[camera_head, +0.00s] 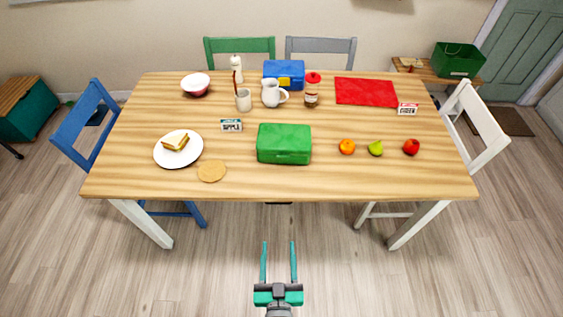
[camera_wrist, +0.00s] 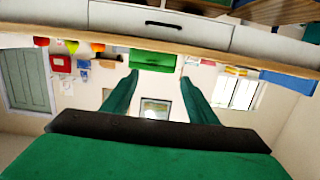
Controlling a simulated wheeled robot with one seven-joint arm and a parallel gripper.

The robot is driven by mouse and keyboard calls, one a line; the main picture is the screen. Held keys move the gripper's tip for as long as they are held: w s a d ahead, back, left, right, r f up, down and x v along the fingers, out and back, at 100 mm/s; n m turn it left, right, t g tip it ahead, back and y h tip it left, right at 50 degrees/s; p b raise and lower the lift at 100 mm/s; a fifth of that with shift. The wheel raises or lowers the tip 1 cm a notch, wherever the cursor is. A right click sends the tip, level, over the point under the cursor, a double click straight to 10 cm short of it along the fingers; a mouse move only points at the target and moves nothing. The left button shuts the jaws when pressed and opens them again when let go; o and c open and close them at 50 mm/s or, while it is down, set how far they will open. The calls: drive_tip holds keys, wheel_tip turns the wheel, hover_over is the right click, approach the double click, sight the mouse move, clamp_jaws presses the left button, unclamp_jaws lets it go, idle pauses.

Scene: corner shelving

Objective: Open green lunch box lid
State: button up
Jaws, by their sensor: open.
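The green lunch box (camera_head: 284,143) lies with its lid shut on the table, near the middle of the front edge. Its handle side faces me. It also shows between my fingers in the wrist view (camera_wrist: 153,60), which looks upside down. My gripper (camera_head: 279,243) is open and empty. It is in front of the table, apart from the lunch box and roughly in line with it. Its two teal fingers also show in the wrist view (camera_wrist: 159,76). The back of the lunch box is hidden.
On the wooden table (camera_head: 380,180), an orange (camera_head: 347,147), a pear (camera_head: 376,148) and an apple (camera_head: 411,147) lie right of the box. A tan disc (camera_head: 211,171) and a sandwich plate (camera_head: 179,159) are left. A jug (camera_head: 271,93) and red-capped bottle (camera_head: 312,92) stand behind.

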drive_tip(key=w, duration=1.1)
drive_tip(key=t+h, duration=0.1)
drive_tip(key=t, duration=0.1)
approach(283, 157)
drive_tip(key=shift+m, duration=0.4)
drive_tip(key=w, duration=0.8)
drive_tip(key=shift+r, duration=0.2)
drive_tip(key=shift+s, duration=0.1)
clamp_jaws()
